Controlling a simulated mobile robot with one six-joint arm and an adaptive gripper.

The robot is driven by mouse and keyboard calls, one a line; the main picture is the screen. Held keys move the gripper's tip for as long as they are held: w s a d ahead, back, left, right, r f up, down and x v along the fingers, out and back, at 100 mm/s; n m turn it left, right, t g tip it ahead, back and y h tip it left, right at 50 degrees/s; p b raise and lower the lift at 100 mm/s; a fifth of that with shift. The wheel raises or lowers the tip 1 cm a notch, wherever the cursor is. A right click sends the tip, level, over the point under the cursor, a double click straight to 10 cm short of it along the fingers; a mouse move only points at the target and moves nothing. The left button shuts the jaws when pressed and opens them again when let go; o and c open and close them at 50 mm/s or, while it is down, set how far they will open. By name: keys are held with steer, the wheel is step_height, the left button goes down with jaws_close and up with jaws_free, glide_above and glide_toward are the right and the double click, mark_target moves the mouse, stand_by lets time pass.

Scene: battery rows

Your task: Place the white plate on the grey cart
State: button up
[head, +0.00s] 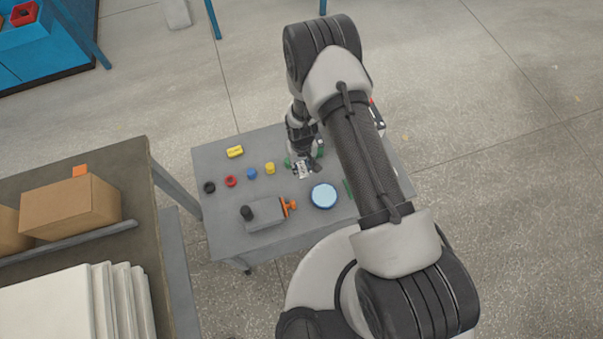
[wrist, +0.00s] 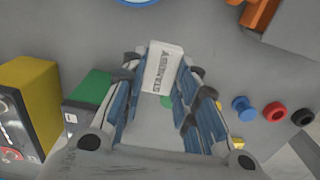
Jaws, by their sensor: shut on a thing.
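The white plate (wrist: 163,68), a small block with dark lettering that seems to read "STANDBY", is between my gripper's fingertips (wrist: 160,80) in the wrist view. My gripper is shut on it. In the head view the plate (head: 303,169) shows as a small light patch under my gripper (head: 301,162), over the middle of the grey cart (head: 225,213). The bare grey top of the cart (wrist: 75,38) also fills the wrist view behind the plate. I cannot tell whether the plate touches the cart top.
On the cart are a yellow block (head: 235,152), black (head: 209,187) and red (head: 230,181) rings, blue (head: 252,173) and yellow (head: 270,168) knobs, a blue-topped disc (head: 324,195) and a grey-orange device (head: 266,213). A green block (wrist: 91,90) stands left of my fingers. A brown bench (head: 130,175) flanks the cart.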

mark_target(302, 173)
steer(key=shift+f+b, duration=0.7)
steer(key=shift+f, duration=2.05)
steer(key=shift+f, duration=0.15)
steer(key=o, duration=0.9)
